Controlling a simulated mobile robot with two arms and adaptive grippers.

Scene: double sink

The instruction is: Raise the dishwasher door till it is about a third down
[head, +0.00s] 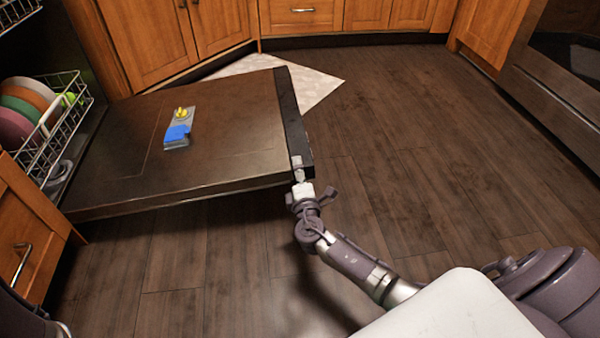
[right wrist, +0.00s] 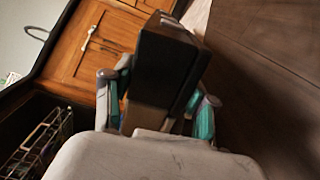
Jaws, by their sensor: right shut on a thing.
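The dishwasher door (head: 230,120) is a dark panel swung down and lying about level, with its inner face up. A detergent dispenser (head: 178,130) with blue and yellow parts sits on that face. My right gripper (head: 300,178) is at the near corner of the door's black outer edge (head: 291,110). In the right wrist view, its teal-padded fingers (right wrist: 160,112) straddle the door's edge (right wrist: 166,65) and are shut on it. My left gripper is out of view; only a piece of my left arm shows at the lower left.
A wire rack (head: 62,125) with colored plates (head: 28,100) stands inside the dishwasher at left. Wooden cabinets (head: 160,40) stand behind the door, and a pale mat (head: 318,85) lies beyond it. An oven (head: 560,80) is at right. The wood floor (head: 420,150) between is clear.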

